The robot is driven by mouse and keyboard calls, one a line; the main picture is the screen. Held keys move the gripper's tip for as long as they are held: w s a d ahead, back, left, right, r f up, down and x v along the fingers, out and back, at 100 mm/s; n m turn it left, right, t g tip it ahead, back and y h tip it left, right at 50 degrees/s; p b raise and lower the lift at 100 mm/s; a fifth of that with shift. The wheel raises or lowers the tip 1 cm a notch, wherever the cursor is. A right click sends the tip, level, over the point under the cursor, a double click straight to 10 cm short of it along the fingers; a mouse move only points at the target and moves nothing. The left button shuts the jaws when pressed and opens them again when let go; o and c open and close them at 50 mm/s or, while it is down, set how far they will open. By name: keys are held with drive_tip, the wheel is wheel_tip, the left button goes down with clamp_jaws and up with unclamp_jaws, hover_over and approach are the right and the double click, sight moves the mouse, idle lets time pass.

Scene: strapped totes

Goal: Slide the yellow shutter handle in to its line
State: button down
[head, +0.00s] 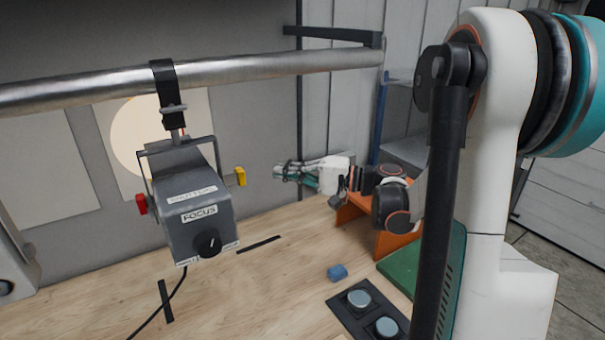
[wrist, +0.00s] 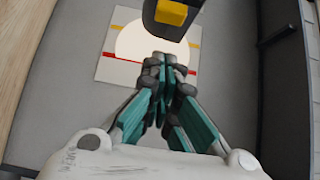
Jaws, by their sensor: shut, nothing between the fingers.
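A grey lamp (head: 200,198) labelled FOCUS hangs by a black strap from a metal pipe. The yellow shutter handle (head: 240,177) sticks out from its right side, and a red handle (head: 141,204) from its left. In the wrist view, the yellow handle (wrist: 172,12) is at the top, just beyond the fingertips. My gripper (head: 279,172) is shut and empty, to the right of the yellow handle with a gap between them. Its closed fingers (wrist: 164,65) cover part of a white board (wrist: 112,70) with a bright spot and yellow and red lines.
The pipe (head: 260,63) runs above the lamp. An orange stand (head: 388,243) is behind my arm. The wooden top (head: 240,290) is mostly clear below the lamp.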

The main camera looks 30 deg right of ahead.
sight(245, 178)
drive_tip(key=shift+w+a, duration=0.3)
drive_tip(key=shift+a, duration=0.65)
drive_tip(key=shift+w+a, duration=0.25)
drive_tip(key=shift+a, duration=0.7)
drive_tip(key=shift+w+a, duration=0.3)
drive_tip(key=shift+a, duration=0.65)
drive_tip(key=shift+a+b, duration=0.3)
drive_tip(key=shift+a, duration=1.7)
drive_tip(key=shift+d, duration=0.15)
